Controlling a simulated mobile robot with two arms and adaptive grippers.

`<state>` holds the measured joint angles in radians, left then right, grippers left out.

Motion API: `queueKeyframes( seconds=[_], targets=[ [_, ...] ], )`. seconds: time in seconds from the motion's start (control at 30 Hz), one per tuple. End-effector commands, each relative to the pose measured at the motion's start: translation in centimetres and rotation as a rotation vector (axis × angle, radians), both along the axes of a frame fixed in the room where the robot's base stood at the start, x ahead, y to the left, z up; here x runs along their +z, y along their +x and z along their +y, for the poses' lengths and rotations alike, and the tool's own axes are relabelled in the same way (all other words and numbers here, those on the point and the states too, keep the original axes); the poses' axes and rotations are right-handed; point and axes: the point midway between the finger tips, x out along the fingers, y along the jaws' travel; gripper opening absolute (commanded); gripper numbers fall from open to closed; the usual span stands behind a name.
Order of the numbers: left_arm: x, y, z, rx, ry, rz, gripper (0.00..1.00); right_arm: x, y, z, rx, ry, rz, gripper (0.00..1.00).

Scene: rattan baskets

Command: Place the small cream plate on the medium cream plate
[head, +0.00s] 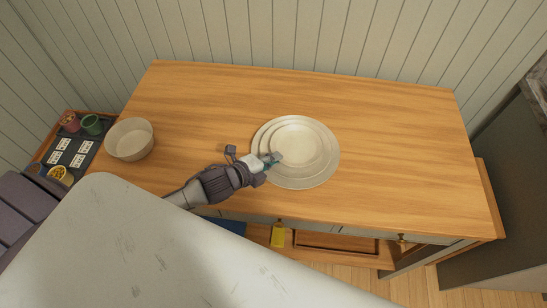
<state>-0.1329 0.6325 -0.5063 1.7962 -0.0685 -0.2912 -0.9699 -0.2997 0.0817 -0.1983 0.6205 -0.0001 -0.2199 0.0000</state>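The small cream plate (295,143) appears as the innermost of a concentric stack on the wooden table. The medium cream plate (326,158) shows as a ring around it, and a larger cream plate (318,180) lies lowest. My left gripper (273,159) reaches in from the left, with its fingertips at the left front rim of the plates and covering part of it. Whether the fingers are closed on the small plate's rim is too small to tell. Whether the small plate rests fully on the medium one is also unclear. My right gripper is not in view.
A cream bowl (129,139) stands at the table's left edge. The wooden tabletop (400,140) is clear to the right of the plates. A dark tray (72,152) with cups and cards is at the far left. A yellow item (278,235) is below the table's front edge.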

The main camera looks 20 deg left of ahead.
Motion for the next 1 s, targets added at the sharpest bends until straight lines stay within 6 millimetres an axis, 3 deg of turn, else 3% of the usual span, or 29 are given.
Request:
queueKeyframes(
  seconds=[0.13, 0.2, 0.23, 0.57, 0.77, 1.0],
  targets=[
    [-0.2, 0.1, 0.0, 0.0, -0.001, -0.002, 0.0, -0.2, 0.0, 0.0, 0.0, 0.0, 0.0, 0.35],
    [-0.2, 0.0, 0.0, 0.0, 0.0, 0.0, 0.14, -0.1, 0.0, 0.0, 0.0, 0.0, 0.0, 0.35],
    [-0.2, 0.0, 0.0, 0.0, 0.0, 0.0, 0.17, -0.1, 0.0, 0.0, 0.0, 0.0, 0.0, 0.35],
    [0.1, -0.1, 0.0, 0.0, 0.001, 0.003, 0.17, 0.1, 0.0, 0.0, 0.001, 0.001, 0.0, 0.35],
    [1.0, -2.5, 0.9, -0.002, 0.003, 0.003, 0.17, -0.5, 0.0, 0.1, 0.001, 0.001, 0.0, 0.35],
    [3.3, -6.9, 2.7, 0.0, 0.003, 0.004, 0.17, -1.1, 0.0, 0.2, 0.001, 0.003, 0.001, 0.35]
  ],
)
